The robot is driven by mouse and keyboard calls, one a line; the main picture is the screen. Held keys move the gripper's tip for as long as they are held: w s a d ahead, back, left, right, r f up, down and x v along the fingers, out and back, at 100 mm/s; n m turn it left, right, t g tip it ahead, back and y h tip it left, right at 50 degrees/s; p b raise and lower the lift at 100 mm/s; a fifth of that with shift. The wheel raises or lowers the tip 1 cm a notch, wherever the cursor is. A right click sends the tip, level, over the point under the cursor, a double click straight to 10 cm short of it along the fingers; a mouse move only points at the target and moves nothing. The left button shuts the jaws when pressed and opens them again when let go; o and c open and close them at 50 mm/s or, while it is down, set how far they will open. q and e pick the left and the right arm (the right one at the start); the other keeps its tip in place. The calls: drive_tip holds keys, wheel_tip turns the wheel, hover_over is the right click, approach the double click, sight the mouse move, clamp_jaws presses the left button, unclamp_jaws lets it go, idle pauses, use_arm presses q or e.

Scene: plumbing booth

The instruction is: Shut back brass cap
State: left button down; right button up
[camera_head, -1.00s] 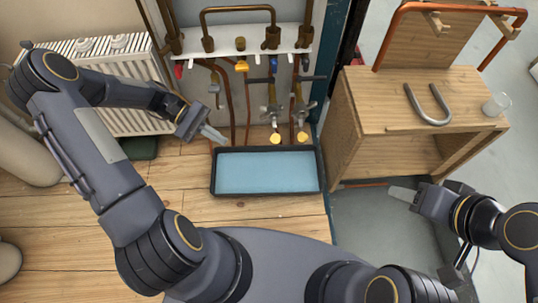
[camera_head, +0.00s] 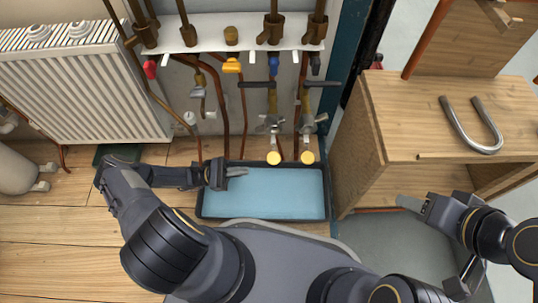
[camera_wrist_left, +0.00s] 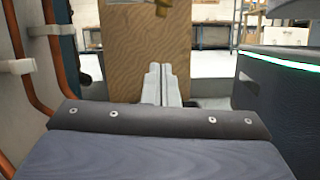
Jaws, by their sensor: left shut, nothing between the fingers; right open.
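Two round yellow brass-coloured caps sit at the lower ends of the valves: a left one (camera_head: 273,157) and a right one (camera_head: 307,157), just above the back edge of the blue tray. I cannot tell which is the back cap. My left gripper (camera_head: 240,172) is shut and empty over the tray's back left part, left of both caps and apart from them. Its closed fingers show in the left wrist view (camera_wrist_left: 161,84), with a brass piece (camera_wrist_left: 174,6) cut off at the top. My right gripper (camera_head: 408,203) is open and empty, by the wooden cabinet.
The blue tray (camera_head: 262,203) lies on the wooden floor. Pipes and valves rise behind it to a white shelf (camera_head: 215,47). A radiator (camera_head: 85,85) stands left. The wooden cabinet (camera_head: 400,125) stands right, with a grey U-shaped pipe (camera_head: 472,130) on top.

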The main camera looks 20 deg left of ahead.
sight(273, 155)
use_arm(q)
drive_tip(key=w+d+r+b, duration=0.1)
drive_tip(key=d+r, duration=0.6)
drive_tip(key=d, duration=0.1)
drive_tip(key=shift+w+d, duration=0.3)
drive_tip(key=shift+d, duration=0.05)
drive_tip(key=shift+r, duration=0.1)
drive_tip(key=shift+s+r+n+t, duration=0.1)
drive_tip(key=shift+s+n+t, duration=0.1)
drive_tip(key=shift+n+t, duration=0.65)
